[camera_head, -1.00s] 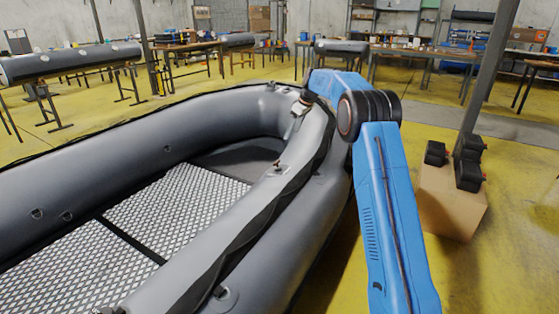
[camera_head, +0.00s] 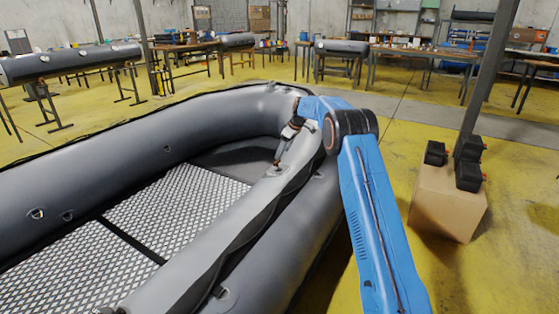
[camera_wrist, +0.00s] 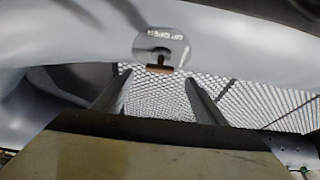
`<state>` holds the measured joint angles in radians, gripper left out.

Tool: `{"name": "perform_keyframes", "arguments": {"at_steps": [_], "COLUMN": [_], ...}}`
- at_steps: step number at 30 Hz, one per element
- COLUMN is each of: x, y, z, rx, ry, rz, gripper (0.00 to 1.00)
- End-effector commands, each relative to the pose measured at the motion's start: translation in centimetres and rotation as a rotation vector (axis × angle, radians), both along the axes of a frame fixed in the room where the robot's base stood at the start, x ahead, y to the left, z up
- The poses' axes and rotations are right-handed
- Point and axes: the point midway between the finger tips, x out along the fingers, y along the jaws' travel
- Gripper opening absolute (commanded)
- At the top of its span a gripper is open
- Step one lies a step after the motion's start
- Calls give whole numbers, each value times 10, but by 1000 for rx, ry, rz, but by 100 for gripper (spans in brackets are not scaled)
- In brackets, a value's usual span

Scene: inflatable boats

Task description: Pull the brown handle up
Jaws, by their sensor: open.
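The brown handle (camera_wrist: 159,69) shows in the wrist view as a small bar at the lower edge of a pale round valve disc (camera_wrist: 161,45) with lettering on it. The disc sits on the grey tube of the inflatable boat (camera_head: 92,208). My gripper (camera_wrist: 158,78) is open. Its two dark fingers stand apart to the left and right of the handle in the picture, with nothing held between them. Whether the fingers are level with the handle in depth I cannot tell.
The boat's patterned floor (camera_head: 180,208) lies left of the tube. A cardboard box (camera_head: 447,204) with black cases (camera_head: 469,176) stands at the right by a post (camera_head: 490,75). Tables (camera_head: 430,54) line the back. Yellow floor is open around the boat.

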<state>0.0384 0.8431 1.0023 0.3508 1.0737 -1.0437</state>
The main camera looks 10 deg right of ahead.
Motion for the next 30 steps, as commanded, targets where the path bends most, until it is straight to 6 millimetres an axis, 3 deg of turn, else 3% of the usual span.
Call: {"name": "perform_keyframes", "arguments": {"at_steps": [9,15,24,30], "x": [12,15,15,15], "y": [15,18,18,18], "z": [-45,-56,-57,-57], "rx": [1,1,0,0], "ry": [1,1,0,0], "rz": [0,0,0,0], "gripper": [66,66,66,18]}}
